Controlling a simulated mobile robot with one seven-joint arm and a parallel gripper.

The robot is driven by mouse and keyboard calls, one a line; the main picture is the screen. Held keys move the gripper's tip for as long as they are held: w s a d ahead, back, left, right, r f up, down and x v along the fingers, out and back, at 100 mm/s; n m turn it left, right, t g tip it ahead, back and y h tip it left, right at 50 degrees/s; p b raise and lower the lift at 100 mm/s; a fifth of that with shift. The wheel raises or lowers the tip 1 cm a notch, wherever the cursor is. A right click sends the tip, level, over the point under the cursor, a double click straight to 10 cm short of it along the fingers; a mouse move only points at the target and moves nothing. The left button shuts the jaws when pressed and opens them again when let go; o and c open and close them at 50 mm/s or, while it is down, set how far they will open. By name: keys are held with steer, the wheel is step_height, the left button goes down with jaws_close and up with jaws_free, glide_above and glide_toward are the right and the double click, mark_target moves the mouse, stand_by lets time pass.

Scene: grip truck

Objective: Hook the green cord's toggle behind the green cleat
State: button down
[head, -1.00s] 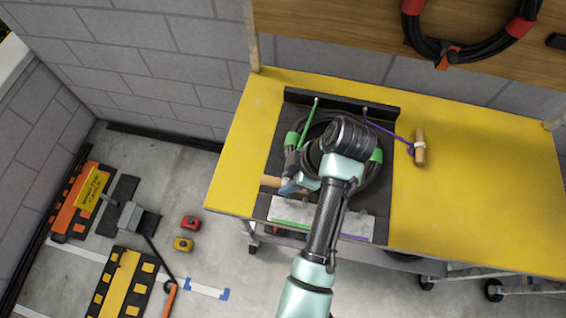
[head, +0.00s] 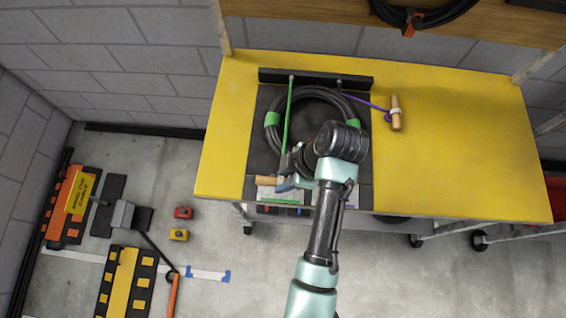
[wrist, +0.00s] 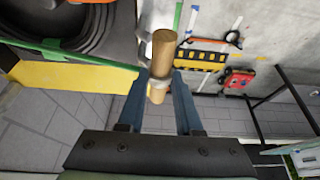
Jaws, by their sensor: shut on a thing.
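The green cord (head: 287,120) runs in a nearly straight line from the black rail (head: 315,78) at the back of the table toward the front, passing over the coiled black cable. Its wooden toggle (head: 268,181) is near the table's front edge. My gripper (head: 284,184) is shut on the toggle; in the wrist view the toggle (wrist: 162,55) stands between the blue fingers with a pale band at its middle. The cord also shows in the wrist view (wrist: 85,57). A green stripe (head: 277,206) marks the pale front plate; the green cleat itself is not clearly made out, partly hidden by my arm.
The coiled black cable (head: 335,97) with green ties lies on the dark mat. A purple cord (head: 365,101) with its own wooden toggle (head: 396,113) lies to the right. The yellow tabletop (head: 460,140) is clear at right.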

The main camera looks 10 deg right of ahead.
steer(key=f+b, duration=0.1)
steer(key=f, duration=0.1)
steer(key=f+b, duration=0.1)
steer(key=f, duration=0.1)
steer(key=shift+s+f+b, duration=0.2)
steer(key=shift+f+b, duration=0.05)
steer(key=shift+b, duration=0.1)
steer(key=shift+w+f+b, duration=0.2)
steer(key=shift+f+b, duration=0.35)
steer(key=shift+f, duration=0.35)
steer(key=shift+s+r, duration=0.1)
steer(key=shift+d+f, duration=0.15)
steer(key=shift+f, duration=0.05)
steer(key=shift+f, duration=0.1)
steer(key=c, duration=0.5)
jaws_free()
steer(key=shift+d, duration=0.15)
